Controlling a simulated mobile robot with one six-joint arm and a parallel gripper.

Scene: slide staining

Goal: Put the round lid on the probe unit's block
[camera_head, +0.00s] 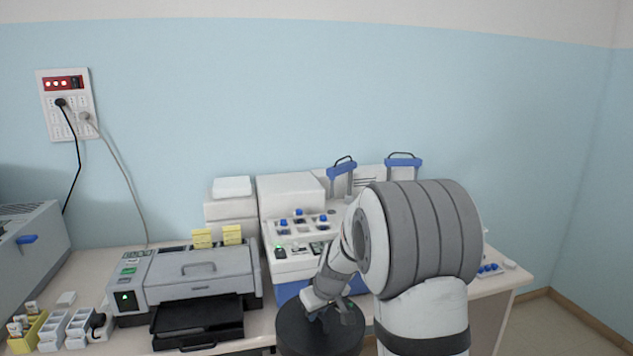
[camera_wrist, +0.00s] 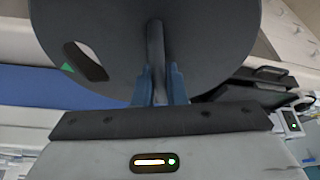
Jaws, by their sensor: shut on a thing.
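The round lid (camera_head: 318,338) is a dark grey disc, in front of the bench in the head view. In the wrist view the lid (camera_wrist: 205,45) fills the top, with an oval slot and a small green triangle at its left. My gripper (camera_head: 333,308) is shut on the bar-like handle across the lid; its blue fingers (camera_wrist: 160,85) pinch it in the wrist view. A white unit (camera_head: 290,262) with a blue lower front and blue-capped items on top stands behind the lid. I cannot tell which part is the probe unit's block.
A grey printer-like device (camera_head: 200,272) with a black tray (camera_head: 200,325) stands left of the lid. White and yellow racks (camera_head: 68,328) are at the far left. My arm hides part of the bench at right; blue-capped items (camera_head: 490,268) lie beyond it.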

